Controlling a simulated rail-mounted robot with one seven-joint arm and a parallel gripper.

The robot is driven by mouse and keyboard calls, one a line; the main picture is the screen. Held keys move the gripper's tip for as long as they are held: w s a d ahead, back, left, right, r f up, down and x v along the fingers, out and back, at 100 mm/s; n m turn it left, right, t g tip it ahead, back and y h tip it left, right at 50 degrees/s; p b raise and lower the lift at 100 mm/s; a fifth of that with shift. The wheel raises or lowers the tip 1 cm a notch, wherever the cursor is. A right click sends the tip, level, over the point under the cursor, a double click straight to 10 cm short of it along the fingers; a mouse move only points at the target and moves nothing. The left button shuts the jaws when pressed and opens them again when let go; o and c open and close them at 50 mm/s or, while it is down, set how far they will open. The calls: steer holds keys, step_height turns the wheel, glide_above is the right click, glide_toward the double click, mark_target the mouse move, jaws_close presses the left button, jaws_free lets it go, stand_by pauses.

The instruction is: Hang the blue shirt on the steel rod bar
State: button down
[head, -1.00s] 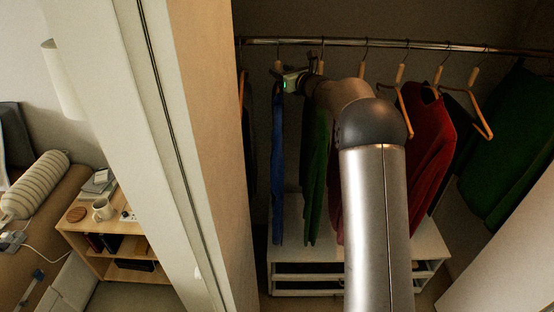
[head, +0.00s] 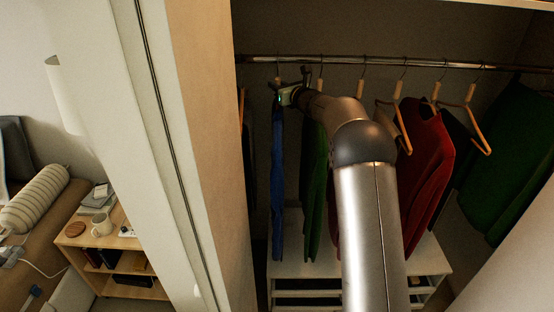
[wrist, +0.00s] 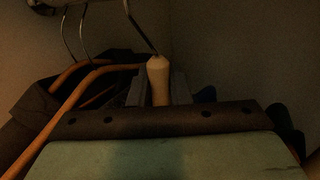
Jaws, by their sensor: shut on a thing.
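The blue shirt (head: 278,185) hangs upright at the left of the closet in the head view, seen nearly edge-on. My gripper (head: 285,95) is at the top of it, just below the steel rod bar (head: 400,63). In the wrist view the gripper (wrist: 160,88) is shut on the pale neck of the wooden hanger (wrist: 158,68). The hanger's metal hook rises out of the top of that view. In the head view the hook reaches up to the rod, but I cannot tell whether it rests on it.
A green shirt (head: 314,190) hangs close on the right, then a red one (head: 428,165) and a dark green garment (head: 510,160). Empty hangers hang between them. A wooden closet panel (head: 200,150) stands close on the left. A white drawer unit (head: 430,258) is below.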

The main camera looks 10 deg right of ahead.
steer(key=shift+s+a+r+p, duration=0.1)
steer(key=shift+s+r+p, duration=0.25)
steer(key=shift+r, duration=0.3)
steer(key=shift+s+r+p, duration=0.1)
steer(key=shift+r+p, duration=0.3)
steer(key=shift+r, duration=0.2)
steer(key=shift+s+a+r+b, duration=0.1)
steer(key=shift+s+b, duration=0.45)
steer(key=shift+s, duration=0.25)
steer(key=shift+s+a+r+b, duration=0.1)
steer(key=shift+s+b, duration=0.4)
steer(key=shift+s, duration=0.25)
steer(key=s+a+b, duration=0.1)
steer(key=s+b, duration=0.5)
steer(key=s, duration=0.6)
steer(key=s+a+b, duration=0.2)
steer(key=s+b, duration=0.5)
steer(key=s, duration=0.6)
steer(key=shift+a, duration=0.3)
steer(key=shift+w+r, duration=0.15)
steer(key=w+d+p, duration=0.1)
steer(key=w+p, duration=0.2)
steer(key=w, duration=0.6)
steer(key=shift+w+d, duration=0.2)
steer(key=shift+s, duration=0.1)
